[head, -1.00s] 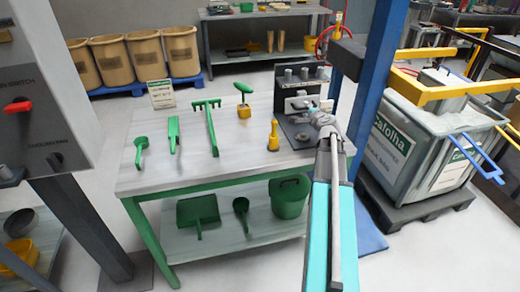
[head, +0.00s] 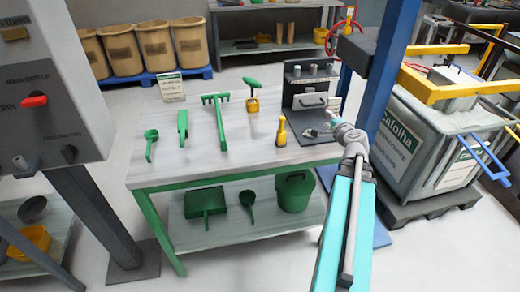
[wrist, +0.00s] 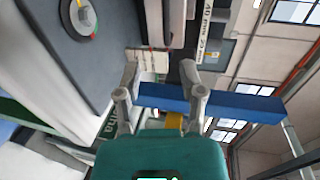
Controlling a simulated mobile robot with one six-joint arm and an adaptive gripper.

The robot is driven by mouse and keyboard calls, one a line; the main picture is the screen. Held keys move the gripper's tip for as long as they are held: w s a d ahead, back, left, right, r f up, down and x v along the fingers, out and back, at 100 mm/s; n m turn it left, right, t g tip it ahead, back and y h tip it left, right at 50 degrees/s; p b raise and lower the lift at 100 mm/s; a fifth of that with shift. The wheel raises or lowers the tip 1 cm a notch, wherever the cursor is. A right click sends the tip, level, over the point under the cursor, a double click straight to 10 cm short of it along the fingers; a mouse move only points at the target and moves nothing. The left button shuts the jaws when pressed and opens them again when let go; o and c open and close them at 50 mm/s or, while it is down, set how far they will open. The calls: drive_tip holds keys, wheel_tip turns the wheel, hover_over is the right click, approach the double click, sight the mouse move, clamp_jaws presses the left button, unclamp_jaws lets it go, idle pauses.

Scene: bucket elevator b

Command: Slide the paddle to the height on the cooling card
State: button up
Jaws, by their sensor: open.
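My gripper (head: 334,122) is at the right end of the table, just right of the dark upright fixture (head: 309,90). In the wrist view its two fingers (wrist: 160,98) are spread apart, with nothing held between them. The fixture carries a pale handle-like piece (head: 310,101) on its front and grey knobs on top; I cannot tell whether this piece is the paddle. A small card with a green header (head: 171,87) stands at the table's back left, its text too small to read. A pale printed card (wrist: 152,61) shows beyond the fingers in the wrist view.
A blue post (head: 386,85) rises close behind my gripper. A grey bin (head: 425,135) with yellow bars stands at right. A dark panel with a round dial (wrist: 80,17) shows in the wrist view.

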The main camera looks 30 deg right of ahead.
drive_tip(key=w+a+f+n+g+y, duration=0.1)
drive_tip(key=a+n+y, duration=0.1)
drive_tip(key=a, duration=0.2)
drive_tip(key=w+a+f+n+g+y+p, duration=0.1)
drive_tip(key=a+n+y, duration=0.1)
drive_tip(key=a+n, duration=0.1)
drive_tip(key=w+a+f+n+g+y, duration=0.1)
drive_tip(key=w+a+n+y, duration=0.1)
drive_tip(key=a, duration=0.4)
drive_tip(key=shift+w+f, duration=0.1)
drive_tip(key=a+f+n+g+y, duration=0.1)
drive_tip(key=a+n+g, duration=0.1)
drive_tip(key=a, duration=0.2)
drive_tip(key=a+f+n+g+y+p, duration=0.1)
drive_tip(key=a+n+g, duration=0.1)
drive_tip(key=a, duration=0.1)
drive_tip(key=a+f+n+g+p, duration=0.1)
drive_tip(key=a+n+g, duration=0.1)
drive_tip(key=a, duration=0.2)
drive_tip(key=shift+s+a+f+y, duration=0.25)
drive_tip(key=shift+a+f+y, duration=0.05)
drive_tip(key=shift+f+y, duration=0.1)
drive_tip(key=shift+s+a+f+n+g, duration=0.2)
drive_tip(key=shift+a+n+g, duration=0.1)
drive_tip(key=shift+a+n, duration=0.15)
drive_tip(key=shift+a, duration=0.1)
